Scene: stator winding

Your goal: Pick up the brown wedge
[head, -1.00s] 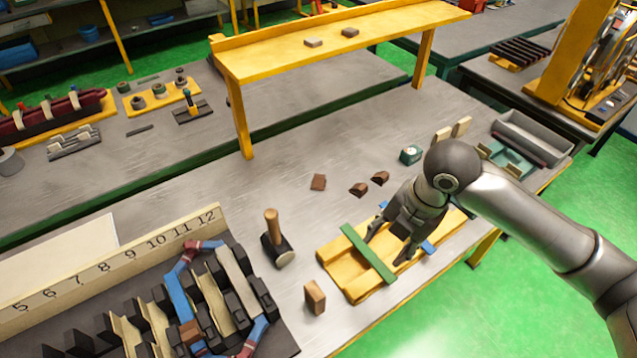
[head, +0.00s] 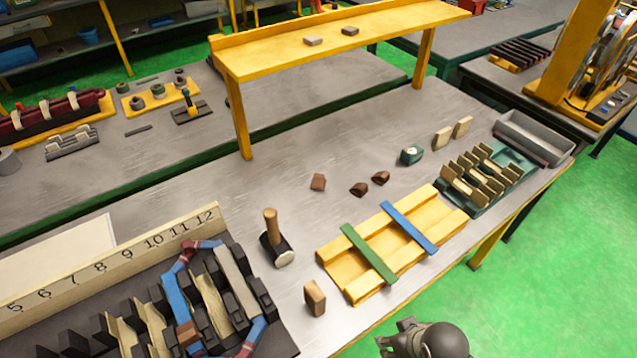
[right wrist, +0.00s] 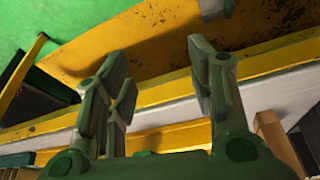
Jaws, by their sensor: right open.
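Several small brown pieces lie on the grey bench in the head view. Two dark brown wedge-shaped pieces (head: 358,189) (head: 381,178) lie side by side, and a flatter brown piece (head: 318,182) lies left of them. A larger brown block (head: 314,297) stands near the front edge, left of the yellow tray (head: 362,287). I cannot tell which one the task names. My right gripper (head: 388,343) is low at the bottom edge, off the bench front and apart from these pieces. In the right wrist view its fingers (right wrist: 158,58) are spread and empty, with a brown block (right wrist: 275,138) at right.
A mallet (head: 272,240) stands between the numbered slotted rack (head: 150,245) and the yellow tray. Green and blue bars lie across the tray. A green slotted holder (head: 487,200) and a grey bin (head: 535,137) stand at right. A yellow shelf (head: 340,40) spans the back.

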